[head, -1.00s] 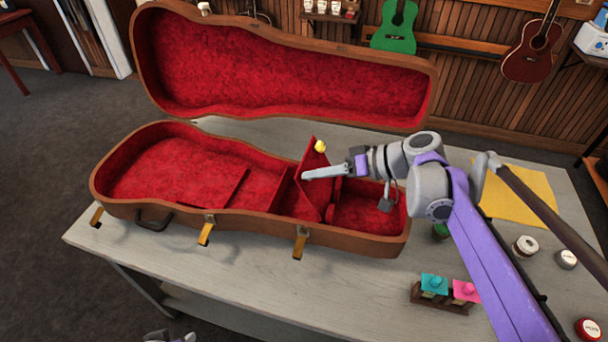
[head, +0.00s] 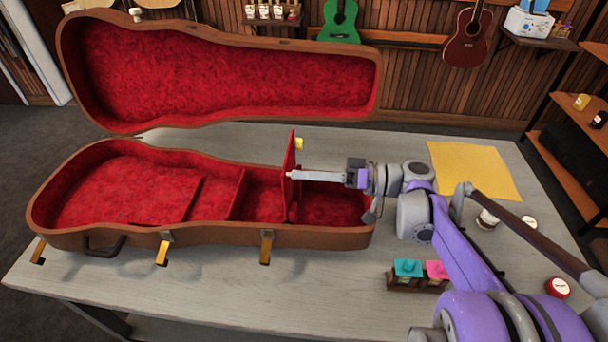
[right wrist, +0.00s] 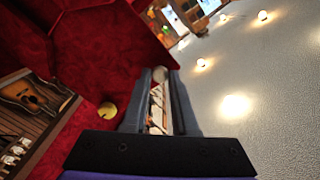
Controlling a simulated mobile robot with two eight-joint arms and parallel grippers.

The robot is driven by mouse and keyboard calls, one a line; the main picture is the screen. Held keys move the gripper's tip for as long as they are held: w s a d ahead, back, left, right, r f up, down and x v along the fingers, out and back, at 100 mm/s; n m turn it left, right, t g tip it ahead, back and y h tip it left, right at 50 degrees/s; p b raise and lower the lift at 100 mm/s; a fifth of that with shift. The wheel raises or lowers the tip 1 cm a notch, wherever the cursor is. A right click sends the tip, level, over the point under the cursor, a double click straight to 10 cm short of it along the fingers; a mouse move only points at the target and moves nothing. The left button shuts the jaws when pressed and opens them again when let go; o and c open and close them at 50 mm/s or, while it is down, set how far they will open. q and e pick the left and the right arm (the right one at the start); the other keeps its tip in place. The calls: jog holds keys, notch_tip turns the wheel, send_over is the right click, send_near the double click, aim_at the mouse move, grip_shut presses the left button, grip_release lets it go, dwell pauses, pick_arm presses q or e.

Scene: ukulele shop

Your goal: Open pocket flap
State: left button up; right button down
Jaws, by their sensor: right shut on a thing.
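The open brown instrument case (head: 205,236) lies on the grey table with its red plush lining showing. The pocket flap (head: 289,160), a red panel with a yellow knob (head: 299,144), stands raised and almost edge-on above the right-hand compartments. My right gripper (head: 291,175) reaches in from the right and is shut on the flap at its fingertips. In the right wrist view the fingers (right wrist: 160,78) show close up, with the yellow knob (right wrist: 107,110) left of them and red lining beyond; the exact contact is hard to make out. My left gripper is not in view.
The case lid (head: 225,75) stands open behind. To the right on the table (head: 330,290) are a yellow cloth (head: 472,168), small jars (head: 487,219), a red-topped tin (head: 558,288) and a small holder with teal and pink pieces (head: 408,270).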

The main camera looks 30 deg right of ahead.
jog(key=shift+a, duration=0.1)
jog(key=c, duration=0.7)
grip_release()
